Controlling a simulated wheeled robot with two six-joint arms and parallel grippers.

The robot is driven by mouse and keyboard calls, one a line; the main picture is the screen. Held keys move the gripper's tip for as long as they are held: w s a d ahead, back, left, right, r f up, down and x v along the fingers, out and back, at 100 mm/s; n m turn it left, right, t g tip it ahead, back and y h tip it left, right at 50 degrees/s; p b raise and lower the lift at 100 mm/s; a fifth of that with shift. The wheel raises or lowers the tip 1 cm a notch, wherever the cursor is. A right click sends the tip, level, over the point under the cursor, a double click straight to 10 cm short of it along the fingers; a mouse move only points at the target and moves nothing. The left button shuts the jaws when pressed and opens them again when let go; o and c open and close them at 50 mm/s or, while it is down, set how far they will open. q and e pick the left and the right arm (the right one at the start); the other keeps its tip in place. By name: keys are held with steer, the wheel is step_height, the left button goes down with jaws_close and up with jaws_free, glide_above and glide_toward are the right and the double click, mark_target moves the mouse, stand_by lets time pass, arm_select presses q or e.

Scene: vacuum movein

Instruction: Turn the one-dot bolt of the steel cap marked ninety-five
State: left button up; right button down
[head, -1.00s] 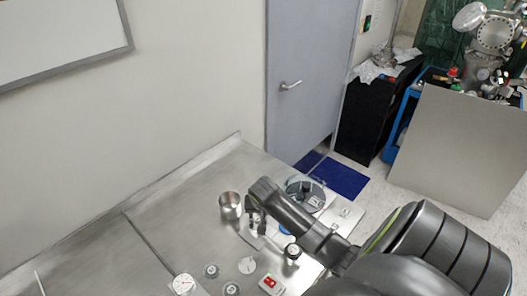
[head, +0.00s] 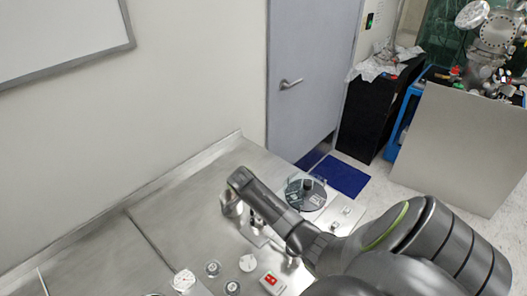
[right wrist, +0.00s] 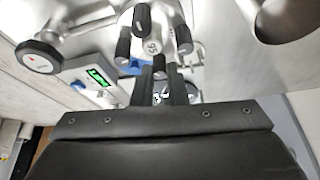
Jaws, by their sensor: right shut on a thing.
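The steel cap (right wrist: 152,47) shows in the right wrist view, just beyond my fingers, with a small dark marking on its face that looks like 95. Several black-sleeved bolts stand around it, at its top (right wrist: 142,20), left (right wrist: 123,46) and right (right wrist: 184,40). My right gripper (right wrist: 161,78) is shut on the black bolt nearest to me (right wrist: 159,68), at the cap's lower side. I cannot read a dot on this bolt. In the head view my right arm hides most of the cap and the gripper's fingertips. My left gripper is not in view.
A round dark device (head: 306,194) stands to the right. The bench's left part is clear.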

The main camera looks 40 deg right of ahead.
steer(key=m+g, duration=0.1)
steer(key=m, duration=0.2)
steer(key=m+g+y, duration=0.1)
steer(key=m, duration=0.2)
steer(key=shift+w, duration=0.15)
stand_by(0.4)
steer(key=c, duration=1.4)
jaws_free()
steer(key=shift+c, duration=0.2)
